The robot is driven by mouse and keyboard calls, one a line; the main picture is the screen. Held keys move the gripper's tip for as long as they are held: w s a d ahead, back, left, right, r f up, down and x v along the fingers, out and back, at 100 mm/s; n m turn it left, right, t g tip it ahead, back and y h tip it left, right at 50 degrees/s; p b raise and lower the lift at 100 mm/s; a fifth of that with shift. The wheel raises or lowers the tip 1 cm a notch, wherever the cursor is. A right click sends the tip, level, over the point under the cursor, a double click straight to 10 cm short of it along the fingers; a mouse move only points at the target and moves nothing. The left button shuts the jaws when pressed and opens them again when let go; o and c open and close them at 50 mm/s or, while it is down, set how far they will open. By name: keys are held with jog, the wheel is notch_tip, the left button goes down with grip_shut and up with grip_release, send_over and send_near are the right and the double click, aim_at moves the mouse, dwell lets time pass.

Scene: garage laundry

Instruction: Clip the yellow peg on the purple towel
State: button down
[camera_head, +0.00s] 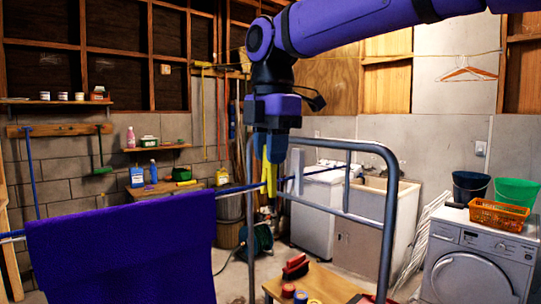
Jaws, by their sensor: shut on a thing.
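The purple towel (122,252) hangs over a blue rail at the left, its top edge along the rail. My gripper (271,142) points down at the middle, to the right of the towel and apart from it. It is shut on the yellow peg (268,177), which hangs below the fingers. The peg appears in front of or beside the rail; I cannot tell whether it touches it. The fingertips and the peg partly overlap, and their exact border is hard to see.
A grey rack frame (388,220) stands right of my gripper. A low wooden table (325,285) with a brush and tape rolls is below. A washing machine (478,265) with an orange basket (498,214) stands at the right. The rail between towel and gripper looks clear.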

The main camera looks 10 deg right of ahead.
jog(key=shift+r, duration=2.15)
